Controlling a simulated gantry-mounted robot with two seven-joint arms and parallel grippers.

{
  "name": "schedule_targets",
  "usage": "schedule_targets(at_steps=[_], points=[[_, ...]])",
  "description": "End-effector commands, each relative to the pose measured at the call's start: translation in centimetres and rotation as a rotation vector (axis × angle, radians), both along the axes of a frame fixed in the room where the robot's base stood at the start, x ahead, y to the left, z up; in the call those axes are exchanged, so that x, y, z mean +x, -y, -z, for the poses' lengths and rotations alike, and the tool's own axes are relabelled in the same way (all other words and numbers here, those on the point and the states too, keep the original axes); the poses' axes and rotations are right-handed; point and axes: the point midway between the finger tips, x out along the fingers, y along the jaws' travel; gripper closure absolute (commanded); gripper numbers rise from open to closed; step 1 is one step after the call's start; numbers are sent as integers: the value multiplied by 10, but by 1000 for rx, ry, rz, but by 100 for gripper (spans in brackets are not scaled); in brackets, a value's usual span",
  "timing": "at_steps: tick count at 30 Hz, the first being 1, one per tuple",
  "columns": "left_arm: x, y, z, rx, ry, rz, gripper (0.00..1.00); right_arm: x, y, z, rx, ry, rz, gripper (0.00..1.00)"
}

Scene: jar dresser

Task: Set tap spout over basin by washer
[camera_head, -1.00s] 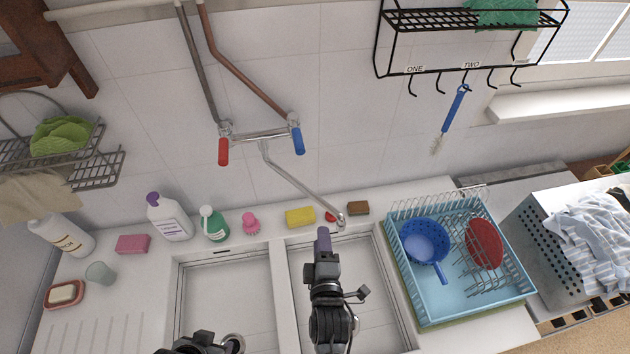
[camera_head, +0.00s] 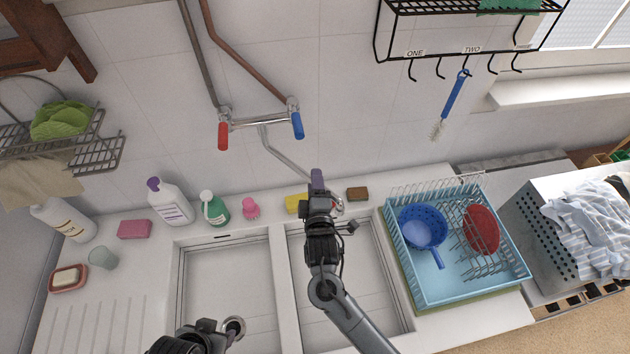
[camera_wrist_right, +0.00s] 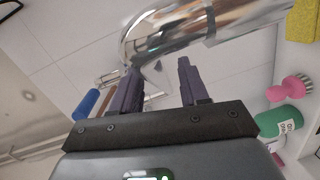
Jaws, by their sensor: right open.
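The chrome tap spout (camera_head: 285,155) runs down from the wall tap to the right. Its end lies near the back edge of the right basin (camera_head: 375,275), partly hidden behind my right gripper. My right gripper (camera_head: 318,180) is above the spout's outer part. In the right wrist view the open fingers (camera_wrist_right: 158,68) are apart, with the shiny spout (camera_wrist_right: 175,35) just beyond their tips; I cannot tell whether they touch. The left basin (camera_head: 225,270) is beside the right one. My left gripper (camera_head: 212,328) is low at the left basin's front; its jaws are unclear.
A yellow sponge (camera_head: 293,204) and brown sponge (camera_head: 357,194) lie on the ledge behind the right basin. A blue dish rack (camera_head: 460,285) stands to the right, beside a perforated laundry basket (camera_head: 530,225). Bottles stand behind the left basin. Both basins look empty.

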Motion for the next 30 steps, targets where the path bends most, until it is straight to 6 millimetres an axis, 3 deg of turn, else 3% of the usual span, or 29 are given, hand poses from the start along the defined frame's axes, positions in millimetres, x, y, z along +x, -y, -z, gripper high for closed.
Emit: schedule_targets(at_steps=[12, 21, 30], points=[[0, -2, 0, 7, 0, 4, 48, 6, 0, 1, 1, 0, 0, 56], [0, 0, 0, -1, 0, -1, 48, 6, 0, 1, 1, -1, 0, 100], [0, 2, -2, -8, -1, -5, 48, 5, -1, 0, 1, -1, 2, 100]])
